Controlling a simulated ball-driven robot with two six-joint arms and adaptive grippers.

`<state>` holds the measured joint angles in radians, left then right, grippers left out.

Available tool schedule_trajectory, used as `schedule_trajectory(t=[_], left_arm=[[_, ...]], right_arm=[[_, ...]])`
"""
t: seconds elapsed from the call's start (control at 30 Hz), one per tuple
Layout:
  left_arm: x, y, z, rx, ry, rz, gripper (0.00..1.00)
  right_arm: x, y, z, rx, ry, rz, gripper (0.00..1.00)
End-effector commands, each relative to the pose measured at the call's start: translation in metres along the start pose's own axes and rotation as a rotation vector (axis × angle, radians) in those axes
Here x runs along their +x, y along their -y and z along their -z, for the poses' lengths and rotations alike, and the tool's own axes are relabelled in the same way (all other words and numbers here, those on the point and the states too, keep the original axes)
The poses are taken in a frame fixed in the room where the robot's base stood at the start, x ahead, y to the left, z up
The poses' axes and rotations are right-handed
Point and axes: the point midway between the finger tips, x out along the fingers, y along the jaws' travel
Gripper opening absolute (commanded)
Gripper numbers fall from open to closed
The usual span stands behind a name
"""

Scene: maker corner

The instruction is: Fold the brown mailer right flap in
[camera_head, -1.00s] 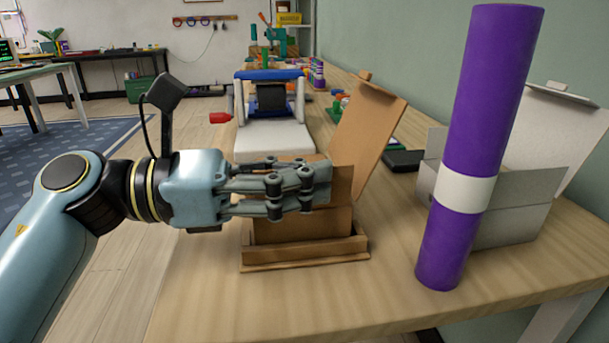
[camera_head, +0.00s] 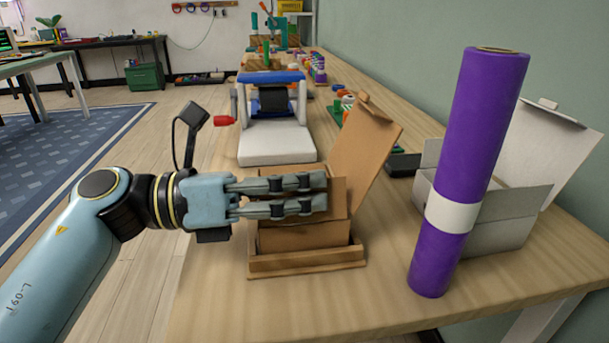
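The brown mailer (camera_head: 305,264) stands open on the table, its tall lid (camera_head: 362,150) raised and leaning to the right. A brown flap (camera_head: 338,198) stands at the box's right side, just past my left fingertips. My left gripper (camera_head: 322,193) reaches across the box top from the left, its two fingers level and close together. I see nothing held between them. The fingers cover part of the flap and the box's inside; whether they touch the flap I cannot tell. My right gripper is out of view.
A purple roll with a white band (camera_head: 452,215) stands right of the mailer, in front of an open white box (camera_head: 505,215). A white and blue machine (camera_head: 276,140) stands behind the mailer. Bare tabletop (camera_head: 300,305) lies in front.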

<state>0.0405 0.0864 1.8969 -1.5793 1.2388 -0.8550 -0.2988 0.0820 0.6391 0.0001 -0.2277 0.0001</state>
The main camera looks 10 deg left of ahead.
Motion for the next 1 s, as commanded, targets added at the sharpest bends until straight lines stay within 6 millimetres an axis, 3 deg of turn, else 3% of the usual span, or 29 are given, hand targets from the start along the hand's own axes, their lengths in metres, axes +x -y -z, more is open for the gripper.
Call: schedule_trajectory(t=[0.2,0.77,0.93,1.0], left_arm=[[0.0,-0.003,-0.001,-0.089,0.0,-0.001,0.0],[0.0,-0.005,0.001,-0.126,0.0,0.0,0.0],[0.0,-0.005,0.001,-0.126,0.0,0.0,0.22],[0.0,-0.005,0.001,-0.125,0.0,0.0,0.26]], right_arm=[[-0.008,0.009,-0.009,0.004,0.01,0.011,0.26],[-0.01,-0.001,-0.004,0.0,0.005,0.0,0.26],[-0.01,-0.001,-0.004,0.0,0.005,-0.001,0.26],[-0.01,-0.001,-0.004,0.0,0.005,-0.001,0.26]])
